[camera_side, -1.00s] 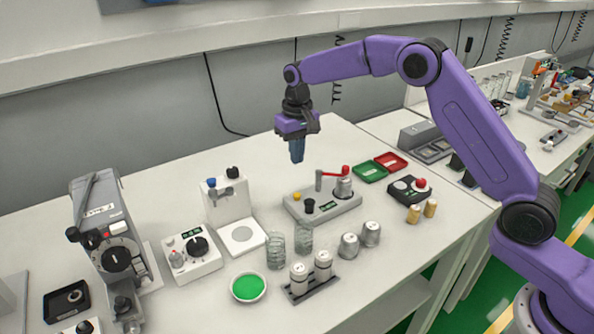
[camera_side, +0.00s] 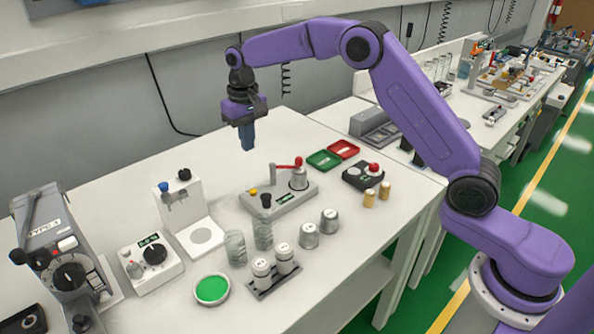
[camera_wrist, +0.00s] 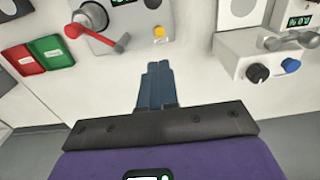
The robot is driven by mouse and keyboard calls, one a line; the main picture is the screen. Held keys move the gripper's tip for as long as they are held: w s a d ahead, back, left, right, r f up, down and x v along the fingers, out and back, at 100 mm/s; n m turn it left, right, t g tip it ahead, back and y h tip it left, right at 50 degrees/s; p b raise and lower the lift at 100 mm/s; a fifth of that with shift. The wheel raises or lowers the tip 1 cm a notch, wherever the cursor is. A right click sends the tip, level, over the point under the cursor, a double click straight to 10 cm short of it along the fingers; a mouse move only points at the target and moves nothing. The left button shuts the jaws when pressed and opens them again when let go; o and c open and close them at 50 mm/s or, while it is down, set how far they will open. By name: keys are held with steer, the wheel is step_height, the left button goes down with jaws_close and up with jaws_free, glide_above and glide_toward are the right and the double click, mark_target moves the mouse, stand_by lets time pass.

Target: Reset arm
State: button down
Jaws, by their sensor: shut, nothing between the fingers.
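My gripper (camera_side: 247,136) is shut and empty. In the side view it points down and hangs above the back of the white table, behind the grey device with the red lever (camera_side: 279,190). The wrist view also shows my gripper (camera_wrist: 155,68) with its blue fingers together. In that view the device with the red lever (camera_wrist: 95,38) lies past the fingertips. My fingers touch nothing that I can see.
A green tray (camera_side: 323,160) and a red tray (camera_side: 343,149) lie right of the lever device. Metal canisters (camera_side: 309,236), glass beakers (camera_side: 236,248), a green dish (camera_side: 212,289) and a white dispenser (camera_side: 186,205) stand on the table (camera_side: 345,222). The table's back strip is mostly clear.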

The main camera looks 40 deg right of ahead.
steer(key=s+a+r+n, duration=0.1)
steer(key=s+r+n, duration=0.15)
steer(key=s, duration=0.85)
steer(key=s+a+r+n, duration=0.2)
steer(key=s+n, duration=0.2)
steer(key=s, duration=0.7)
steer(key=s+d+f+n, duration=0.1)
steer(key=s+d+n, duration=0.2)
steer(key=s, duration=0.8)
steer(key=s+d+f+n, duration=0.2)
steer(key=s+d+n, duration=0.1)
steer(key=s+d, duration=0.5)
steer(key=s, duration=0.3)
